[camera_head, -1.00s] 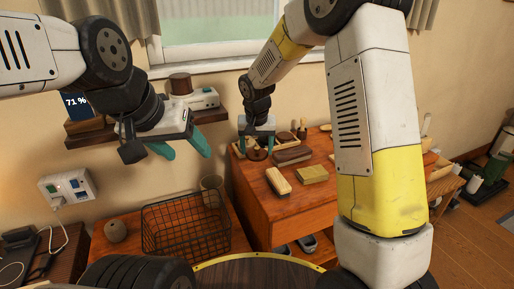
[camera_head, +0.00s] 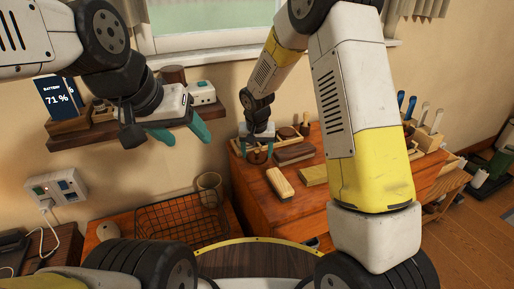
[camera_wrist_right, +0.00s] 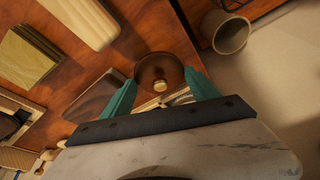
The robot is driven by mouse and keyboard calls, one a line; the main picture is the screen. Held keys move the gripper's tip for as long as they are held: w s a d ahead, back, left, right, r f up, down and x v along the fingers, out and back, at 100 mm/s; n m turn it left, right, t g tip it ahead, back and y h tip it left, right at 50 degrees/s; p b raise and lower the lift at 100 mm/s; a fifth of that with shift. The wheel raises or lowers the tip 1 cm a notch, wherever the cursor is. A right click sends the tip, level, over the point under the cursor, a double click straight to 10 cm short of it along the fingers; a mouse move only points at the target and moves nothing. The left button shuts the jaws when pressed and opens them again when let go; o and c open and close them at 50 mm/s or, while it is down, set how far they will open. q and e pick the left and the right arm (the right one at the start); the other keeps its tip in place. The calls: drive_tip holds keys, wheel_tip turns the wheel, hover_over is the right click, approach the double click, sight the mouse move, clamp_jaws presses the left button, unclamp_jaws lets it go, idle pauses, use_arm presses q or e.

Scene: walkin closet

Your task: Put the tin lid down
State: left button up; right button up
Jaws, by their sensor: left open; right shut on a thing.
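The tin lid (camera_wrist_right: 150,72) is a round, dark brown disc with a small brass knob, seen between the teal fingers of my right gripper (camera_wrist_right: 160,95) in the right wrist view. In the head view, my right gripper (camera_head: 261,146) points down at the left back of the wooden chest top (camera_head: 257,186), with the lid (camera_head: 257,157) small and brown at its fingertips. I cannot tell whether the lid touches the top. My left gripper (camera_head: 181,134) is open and empty in front of the wall shelf.
A pale brush (camera_head: 280,182), a yellow block (camera_head: 313,175) and a dark brush (camera_head: 295,153) lie close to the lid. A wire basket (camera_head: 181,220) and a cup (camera_head: 209,184) stand lower left. A tool holder (camera_head: 428,137) is at right.

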sight(257, 155)
drive_tip(key=shift+f, duration=1.45)
drive_tip(key=shift+f, duration=0.1)
drive_tip(key=o, duration=1)
drive_tip(key=shift+o, duration=0.2)
